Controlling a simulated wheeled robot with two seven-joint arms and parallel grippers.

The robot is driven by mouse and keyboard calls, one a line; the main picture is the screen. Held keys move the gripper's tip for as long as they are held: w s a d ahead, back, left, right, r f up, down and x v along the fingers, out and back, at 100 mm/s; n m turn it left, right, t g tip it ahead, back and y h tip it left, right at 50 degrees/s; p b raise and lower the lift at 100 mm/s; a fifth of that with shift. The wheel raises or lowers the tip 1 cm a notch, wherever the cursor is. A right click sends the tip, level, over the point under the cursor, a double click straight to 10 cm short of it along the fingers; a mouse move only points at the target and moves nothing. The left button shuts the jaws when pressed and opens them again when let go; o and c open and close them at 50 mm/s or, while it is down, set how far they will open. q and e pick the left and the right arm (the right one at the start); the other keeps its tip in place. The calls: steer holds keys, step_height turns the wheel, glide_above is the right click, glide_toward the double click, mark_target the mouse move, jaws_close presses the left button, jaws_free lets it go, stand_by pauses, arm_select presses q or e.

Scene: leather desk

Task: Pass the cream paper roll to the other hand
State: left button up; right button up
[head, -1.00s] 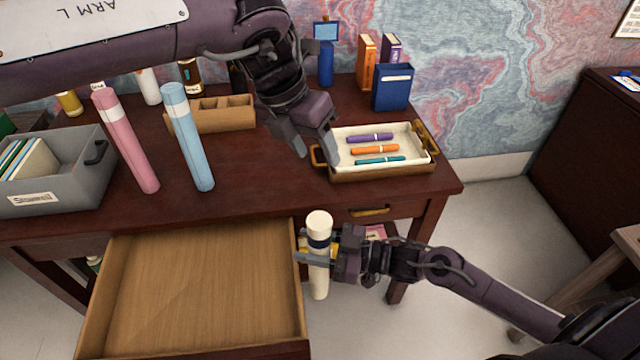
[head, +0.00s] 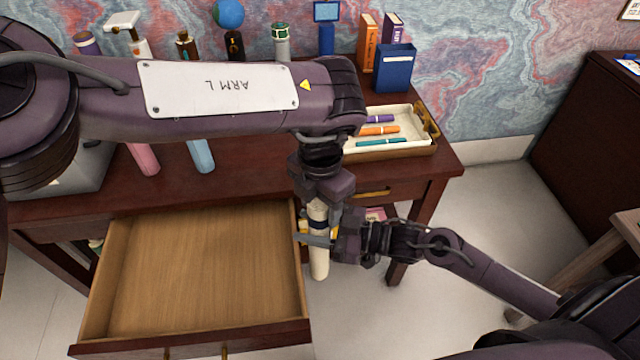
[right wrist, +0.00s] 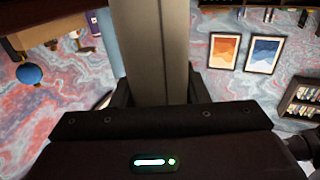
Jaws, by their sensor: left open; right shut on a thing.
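The cream paper roll (head: 319,262) stands upright in front of the desk, beside the open drawer's right side, with a dark band near its upper part. My right gripper (head: 318,238) is shut on it around the middle. My left gripper (head: 318,203) has come down from above, its open fingers at the roll's upper end; its exact contact with the roll is hidden. In the right wrist view a broad grey upright shape (right wrist: 160,50) fills the middle, too close to make out clearly.
The open, empty wooden drawer (head: 200,275) lies left of the roll. A tray with several pens (head: 432,148) sits on the desk's right. The pink roll (head: 144,160) and blue roll (head: 201,157) are partly hidden by my left arm. Floor is free right of the desk.

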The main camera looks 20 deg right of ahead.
arm_select(q)
steer(key=shift+f, duration=1.1)
steer(key=c, duration=0.6)
steer(key=shift+c, duration=1.1)
arm_select(e)
steer(key=o, duration=1.4)
steer(key=shift+o, duration=0.2)
steer(key=shift+d, duration=0.1)
